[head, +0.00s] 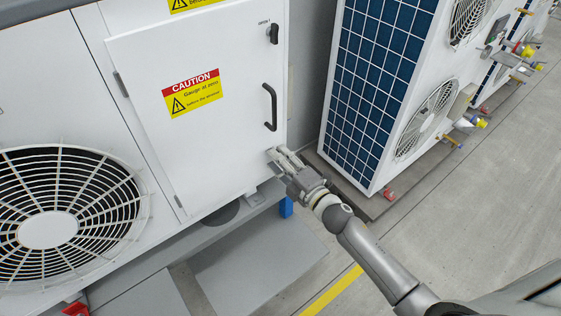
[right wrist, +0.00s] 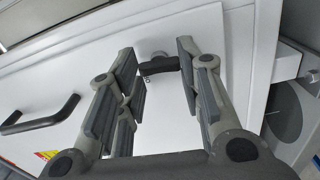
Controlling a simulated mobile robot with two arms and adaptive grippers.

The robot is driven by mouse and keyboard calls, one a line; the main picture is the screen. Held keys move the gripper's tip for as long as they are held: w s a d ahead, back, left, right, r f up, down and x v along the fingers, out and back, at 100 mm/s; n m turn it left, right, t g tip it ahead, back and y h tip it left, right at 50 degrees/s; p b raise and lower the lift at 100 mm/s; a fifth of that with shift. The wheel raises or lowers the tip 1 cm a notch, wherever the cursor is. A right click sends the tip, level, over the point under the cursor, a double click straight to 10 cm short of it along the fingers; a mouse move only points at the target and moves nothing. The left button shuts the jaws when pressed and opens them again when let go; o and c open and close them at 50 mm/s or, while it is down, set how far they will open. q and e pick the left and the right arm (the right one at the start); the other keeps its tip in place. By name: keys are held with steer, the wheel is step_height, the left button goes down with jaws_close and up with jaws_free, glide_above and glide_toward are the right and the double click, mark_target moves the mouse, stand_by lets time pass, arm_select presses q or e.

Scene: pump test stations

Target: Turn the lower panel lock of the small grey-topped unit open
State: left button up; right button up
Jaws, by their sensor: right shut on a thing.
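The unit's white panel (head: 215,130) has a black upper lock (head: 273,33), a black bar handle (head: 270,107) and a yellow and red caution label. My right gripper (head: 277,157) is at the panel's lower right corner and hides the lower lock in the head view. In the right wrist view the black lever of the lower lock (right wrist: 158,66) lies between the two fingers, crosswise from one to the other. My right gripper is shut on this lever. The panel looks closed. My left gripper is not in view.
A round fan grille (head: 48,228) is left of the panel. To the right stands another unit with a blue gridded side (head: 375,80) and pipe fittings. A blue block (head: 286,207) is under the unit's edge. The grey floor (head: 470,200) at the right is clear.

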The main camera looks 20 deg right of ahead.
steer(key=shift+n, duration=0.7)
steer(key=o, duration=1)
steer(key=shift+s, duration=0.1)
steer(key=v, duration=1.1)
steer(key=shift+s+d, duration=0.15)
steer(key=shift+s, duration=0.25)
